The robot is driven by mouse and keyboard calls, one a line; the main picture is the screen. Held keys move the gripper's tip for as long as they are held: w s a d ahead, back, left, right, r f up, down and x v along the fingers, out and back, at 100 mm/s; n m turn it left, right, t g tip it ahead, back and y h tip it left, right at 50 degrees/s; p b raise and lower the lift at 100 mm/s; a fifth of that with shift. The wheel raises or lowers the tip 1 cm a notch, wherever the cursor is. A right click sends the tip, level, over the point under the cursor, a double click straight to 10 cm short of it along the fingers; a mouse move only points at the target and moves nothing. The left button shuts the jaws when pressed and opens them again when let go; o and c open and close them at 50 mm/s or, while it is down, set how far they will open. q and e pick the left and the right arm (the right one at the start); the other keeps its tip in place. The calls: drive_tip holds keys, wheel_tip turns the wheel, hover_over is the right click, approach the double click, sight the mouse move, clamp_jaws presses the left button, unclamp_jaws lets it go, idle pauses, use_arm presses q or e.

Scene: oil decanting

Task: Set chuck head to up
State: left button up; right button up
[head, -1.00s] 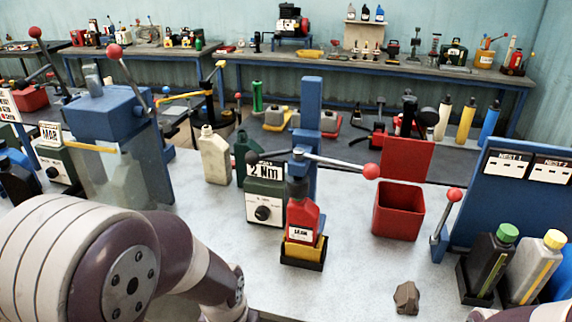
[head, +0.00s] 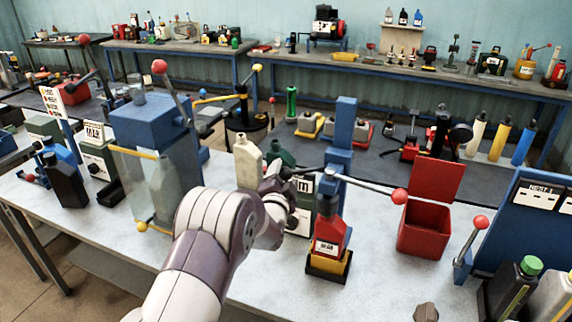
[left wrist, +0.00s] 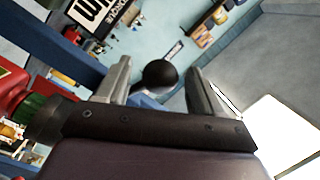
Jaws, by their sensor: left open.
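The capping stand has a blue column (head: 345,140) with a blue head on it. A lever with a red ball (head: 399,196) reaches out to the right from the head. A black ball (left wrist: 158,75) shows in the left wrist view between the fingers of my left gripper (left wrist: 157,84), apparently on the stand's left side. The fingers are apart, with visible gaps around the ball. In the head view my left gripper (head: 283,180) is left of the column, partly covering the torque box. A red bottle (head: 328,235) stands upright under the head in a yellow and black holder (head: 329,266).
A red bin (head: 424,230) with a raised lid is right of the stand. A cream bottle (head: 247,160) is behind my left arm. A blue press (head: 150,122) with a clear guard stands left.

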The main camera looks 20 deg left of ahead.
use_arm(q)
drive_tip(key=w, duration=0.3)
drive_tip(key=shift+a+r+p, duration=0.1)
drive_tip(key=shift+a+p, duration=0.2)
drive_tip(key=shift+p, duration=0.05)
drive_tip(key=shift+w, duration=0.15)
clamp_jaws()
wheel_tip(320, 180, up, 11)
drive_tip(key=shift+r+p, duration=0.15)
drive_tip(key=shift+p, duration=0.3)
unclamp_jaws()
